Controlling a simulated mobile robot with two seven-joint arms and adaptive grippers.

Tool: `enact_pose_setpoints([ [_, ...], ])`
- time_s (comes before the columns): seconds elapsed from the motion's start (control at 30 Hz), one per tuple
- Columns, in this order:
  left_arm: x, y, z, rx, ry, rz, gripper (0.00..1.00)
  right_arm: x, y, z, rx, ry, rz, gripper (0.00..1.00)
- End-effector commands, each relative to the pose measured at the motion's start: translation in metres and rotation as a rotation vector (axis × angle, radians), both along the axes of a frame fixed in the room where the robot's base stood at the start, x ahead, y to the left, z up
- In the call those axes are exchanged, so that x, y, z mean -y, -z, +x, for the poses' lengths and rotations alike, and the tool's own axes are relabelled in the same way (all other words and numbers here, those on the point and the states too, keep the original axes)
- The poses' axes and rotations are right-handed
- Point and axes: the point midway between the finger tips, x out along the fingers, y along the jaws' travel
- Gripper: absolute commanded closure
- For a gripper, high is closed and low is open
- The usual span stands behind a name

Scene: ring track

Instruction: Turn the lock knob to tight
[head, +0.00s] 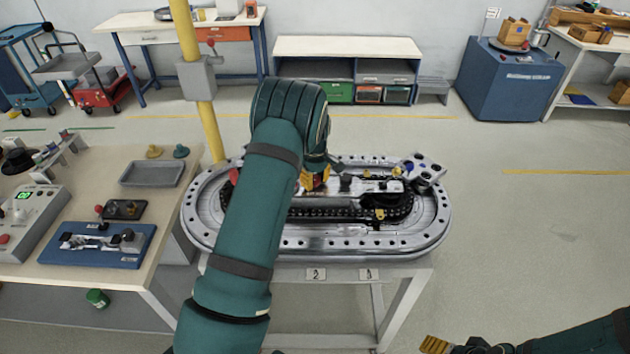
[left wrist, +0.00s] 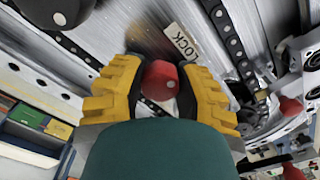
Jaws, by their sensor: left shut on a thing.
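The red lock knob (left wrist: 160,80) shows in the left wrist view, beside a white label reading LOCK (left wrist: 182,41). My left gripper (left wrist: 160,92) has its yellow fingers on either side of the knob and is shut on it. In the head view my left gripper (head: 316,182) is low over the middle of the oval ring track (head: 318,245); my arm and wrist cover much of it there. The knob's pointer or turn angle cannot be made out. My right gripper (head: 455,346) is partly in view at the bottom edge, away from the track; its opening is unclear.
A workbench (head: 150,195) at the left holds a grey tray (head: 152,173), a blue fixture (head: 98,246) and a control box (head: 32,222). A yellow post (head: 209,130) stands behind the track. A blue cabinet (head: 510,85) is at the back right. The floor right of the track is clear.

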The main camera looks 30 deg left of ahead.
Motion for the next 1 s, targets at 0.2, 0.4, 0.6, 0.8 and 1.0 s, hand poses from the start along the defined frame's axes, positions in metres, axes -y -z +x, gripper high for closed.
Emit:
enact_pose_setpoints([
  [0.2, -0.001, 0.001, 0.0, 0.002, 0.16, -0.001, 1.0, 0.0, 0.008, 0.0, 0.0, 0.0, -0.001, 0.27],
  [0.4, -0.001, 0.002, 0.0, 0.002, 0.348, -0.001, 1.0, -0.001, 0.015, 0.0, -0.001, 0.0, -0.003, 0.27],
  [0.6, -0.001, 0.002, 0.0, 0.001, 0.539, 0.0, 1.0, -0.001, 0.022, 0.001, -0.001, 0.001, -0.004, 0.27],
  [0.8, 0.0, 0.001, 0.0, 0.001, 0.73, 0.0, 1.0, -0.001, 0.027, 0.001, -0.001, 0.001, -0.005, 0.27],
  [1.0, 0.0, 0.001, 0.0, 0.0, 0.92, 0.001, 1.0, -0.001, 0.032, 0.001, -0.001, 0.001, -0.006, 0.27],
])
